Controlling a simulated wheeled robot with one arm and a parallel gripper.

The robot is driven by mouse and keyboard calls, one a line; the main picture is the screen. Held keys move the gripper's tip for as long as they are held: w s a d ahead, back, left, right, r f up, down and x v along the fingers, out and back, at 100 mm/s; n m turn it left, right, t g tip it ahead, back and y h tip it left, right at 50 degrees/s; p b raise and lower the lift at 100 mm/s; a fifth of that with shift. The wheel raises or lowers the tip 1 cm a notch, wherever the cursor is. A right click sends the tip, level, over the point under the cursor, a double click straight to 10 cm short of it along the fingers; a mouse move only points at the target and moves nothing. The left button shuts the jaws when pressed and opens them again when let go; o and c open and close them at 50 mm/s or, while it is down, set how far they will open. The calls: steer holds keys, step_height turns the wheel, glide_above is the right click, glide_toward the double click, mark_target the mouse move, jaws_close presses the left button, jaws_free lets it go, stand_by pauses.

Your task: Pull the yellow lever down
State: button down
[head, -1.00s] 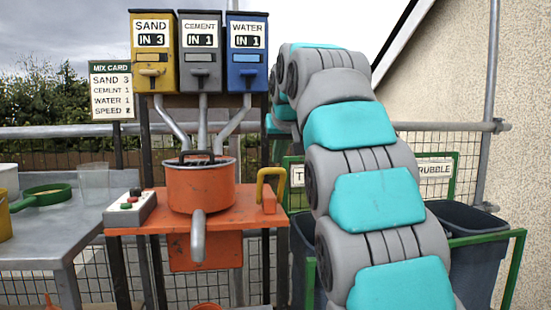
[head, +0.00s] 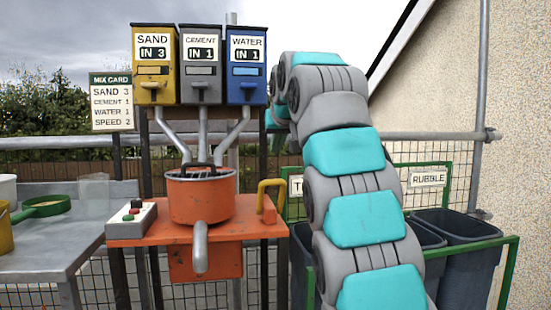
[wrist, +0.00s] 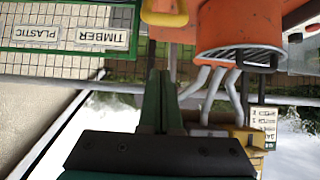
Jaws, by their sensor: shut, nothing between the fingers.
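A yellow bent lever (head: 270,196) stands up from an orange block at the right end of the orange mixer table (head: 130,229). In the wrist view, which is upside down, part of the yellow lever (wrist: 165,14) shows at the top edge. The orange mixer drum (head: 201,197) is left of it; its grille faces the wrist view (wrist: 240,42). The yellow SAND dispenser (head: 153,64) also has a small yellow handle (head: 153,86). My gripper (wrist: 160,76) is shut and empty, with the lever beyond its tips, apart from them. In the head view my arm hides the gripper.
Cement (head: 200,64) and water (head: 246,64) dispensers hang above the drum, with grey pipes below. A button box (head: 131,218) sits left of the drum. Dark bins (head: 455,238) in a green frame stand at the right. A grey workbench (head: 50,243) is at the left.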

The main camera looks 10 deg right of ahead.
steer(key=shift+w+f+b, duration=0.25)
steer(key=shift+w+f, duration=0.5)
steer(key=shift+f, duration=0.4)
steer(key=shift+w+f+b, duration=0.2)
steer(key=shift+w+f, duration=0.6)
steer(key=shift+f, duration=0.3)
steer(key=shift+w+f+b, duration=0.25)
steer(key=shift+w+f, duration=0.5)
steer(key=shift+f, duration=0.4)
steer(key=shift+s+f, duration=0.3)
steer(key=shift+f, duration=0.1)
